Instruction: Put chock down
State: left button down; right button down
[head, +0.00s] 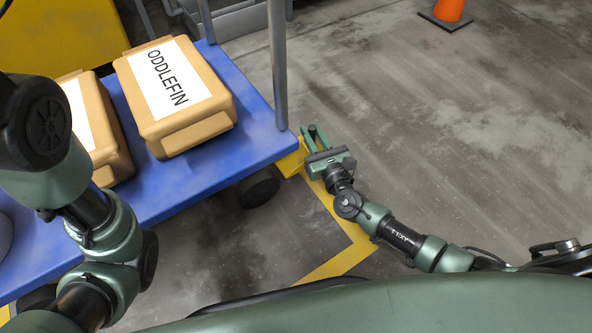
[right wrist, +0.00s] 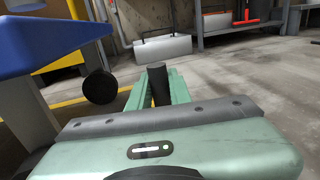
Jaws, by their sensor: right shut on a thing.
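My right gripper (head: 316,140) is beside the near right corner of the blue cart (head: 225,150), low near the floor. It is shut on the chock, of which only a dark, upright, post-like part (right wrist: 158,84) shows between the green fingers in the right wrist view. The rest of the chock is hidden by the fingers, and I cannot tell whether it touches the floor. A black cart wheel (head: 258,187) is under the cart; it also shows left of the fingers in the right wrist view (right wrist: 99,87). My left arm crosses the left side of the head view; its gripper is out of view.
A tan case labelled ODDLEFIN (head: 178,97) and a second tan case (head: 98,125) sit on the cart. A grey post (head: 278,65) rises at its edge. A yellow line (head: 335,262) marks the floor. An orange cone (head: 449,10) stands far back; the floor at right is clear.

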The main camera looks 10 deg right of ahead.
notch_tip(320, 180, down, 10)
jog(key=b, duration=0.8)
jog(key=shift+r, duration=0.15)
jog(key=c, duration=1.6)
grip_release()
jog(key=shift+c, duration=0.2)
jog(key=o, duration=0.3)
jog(key=shift+o, duration=0.2)
jog(key=s+p, duration=0.1)
jog(key=s, duration=0.2)
jog(key=s+d+p, duration=0.1)
jog(key=s+p, duration=0.1)
jog(key=s, duration=0.2)
jog(key=s+p, duration=0.2)
jog(key=s, duration=0.2)
jog(key=shift+s+d, duration=0.15)
jog(key=shift+d, duration=0.2)
jog(key=shift+s, duration=0.35)
